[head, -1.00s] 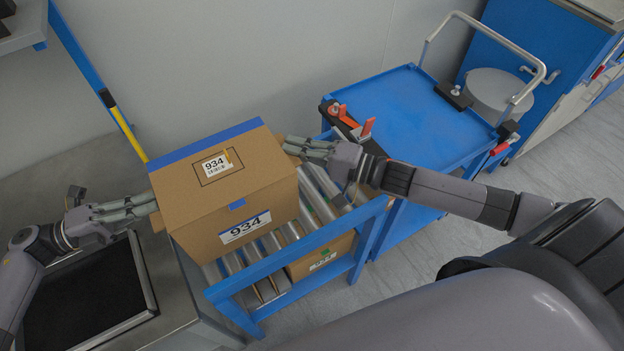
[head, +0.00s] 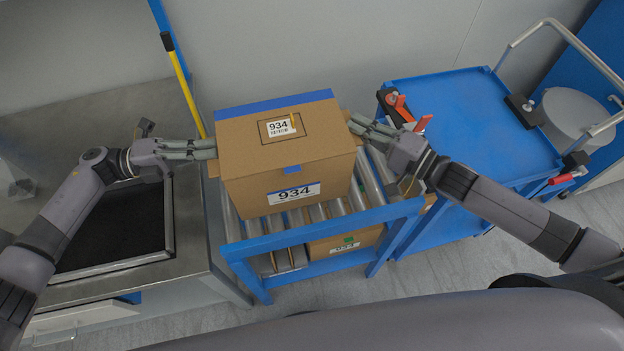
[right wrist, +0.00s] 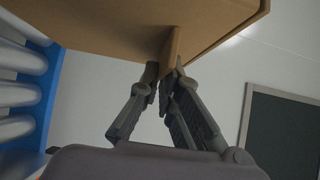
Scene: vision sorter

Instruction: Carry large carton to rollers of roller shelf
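The large carton (head: 288,178) is a brown box with blue tape and "934" labels. It is upright over the rollers (head: 367,185) of the blue roller shelf (head: 320,231). Whether its underside touches the rollers is hidden in the head view. My left gripper (head: 207,154) is at the carton's left side, its fingers closed on a side tab. My right gripper (head: 357,124) is at the right side. In the right wrist view, the right gripper's fingers (right wrist: 168,80) pinch a cardboard tab (right wrist: 172,48) of the carton.
A blue cart (head: 467,120) with red-handled clamps stands right of the shelf. A metal bench (head: 185,245) with a black tray (head: 110,228) stands at the left. A smaller carton (head: 343,245) lies on the level below. A yellow-handled pole (head: 183,85) leans behind.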

